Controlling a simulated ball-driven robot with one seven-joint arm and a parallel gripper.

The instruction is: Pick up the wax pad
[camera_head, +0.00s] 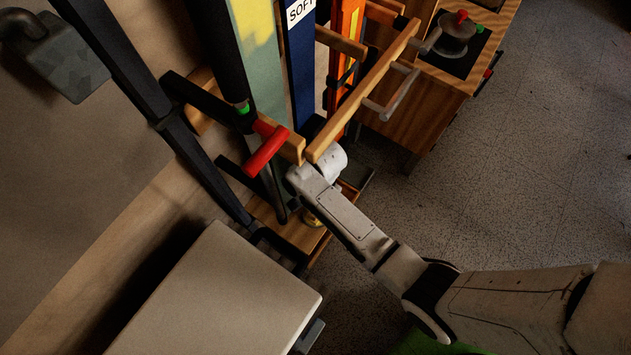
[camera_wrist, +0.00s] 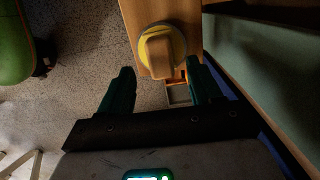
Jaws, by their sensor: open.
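The wax pad (camera_wrist: 161,52) is a round yellow disc with a block-shaped wooden handle on top. In the wrist view it rests on a wooden shelf (camera_wrist: 185,12), near the shelf's end. In the head view a bit of yellow (camera_head: 311,218) shows on the low wooden shelf (camera_head: 297,232), partly hidden by my arm. My gripper (camera_wrist: 160,68) is open and empty. Its two dark green fingers point toward the pad, one on each side in the wrist view, and appear short of its handle. In the head view my fingers are hidden behind my white wrist.
Skis or boards (camera_head: 300,75) stand upright in a rack with wooden rails (camera_head: 365,90) and a red handle (camera_head: 265,152) close to my wrist. A pale box-like surface (camera_head: 220,295) is at lower left. A wooden cabinet (camera_head: 415,120) stands behind. Speckled floor (camera_head: 530,160) is clear at right.

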